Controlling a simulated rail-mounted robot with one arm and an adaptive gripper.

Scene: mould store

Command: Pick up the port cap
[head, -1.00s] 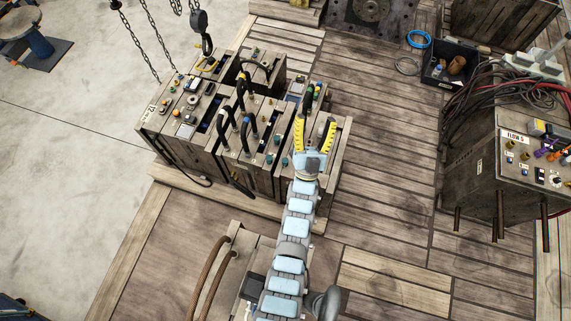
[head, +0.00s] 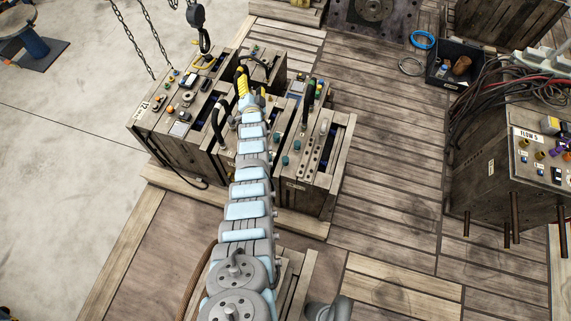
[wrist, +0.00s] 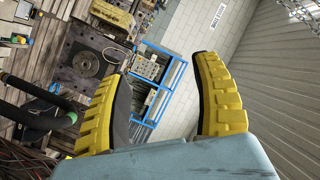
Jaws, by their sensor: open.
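My gripper (head: 243,84) is above the middle of the blocks, near the black hose loops. Its yellow fingers are spread apart and empty in the wrist view (wrist: 165,90). My arm hides part of the middle block. The wrist view shows no cap clearly.
Black hoses (head: 220,122) arch above the blocks. A hook (head: 197,16) and chains hang at the upper left. A black bin (head: 447,75) stands at the upper right. A cabled control box (head: 500,170) stands at the right. Plank floor between is clear.

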